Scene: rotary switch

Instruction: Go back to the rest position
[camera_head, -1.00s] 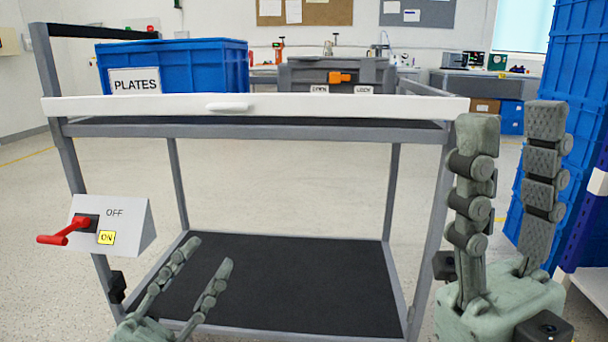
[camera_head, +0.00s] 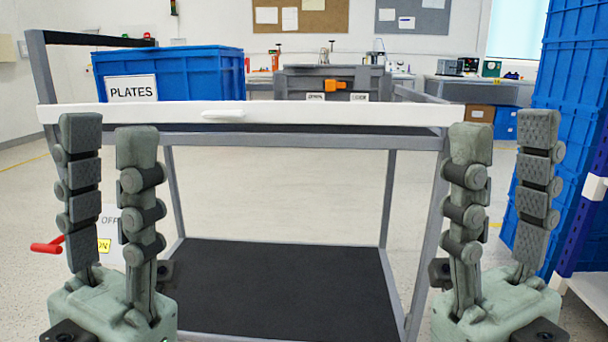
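My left gripper (camera_head: 108,128) stands upright at the lower left, with its two fingers apart and nothing between them. My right gripper (camera_head: 504,140) stands upright at the lower right, also with fingers apart and empty. Behind the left gripper, the white switch box (camera_head: 111,224) with OFF and ON labels is mostly hidden. Its red handle (camera_head: 47,246) sticks out to the left of the gripper's outer finger. The handle's base is hidden by the finger. Neither gripper appears to hold the handle.
A grey cart (camera_head: 387,225) with a white front bar (camera_head: 330,113) stands ahead. It carries a blue PLATES box (camera_head: 200,75) and a grey case (camera_head: 300,82) with an orange latch. Tall stacked blue crates (camera_head: 570,75) stand close behind the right gripper. The cart's dark lower shelf (camera_head: 285,285) is empty.

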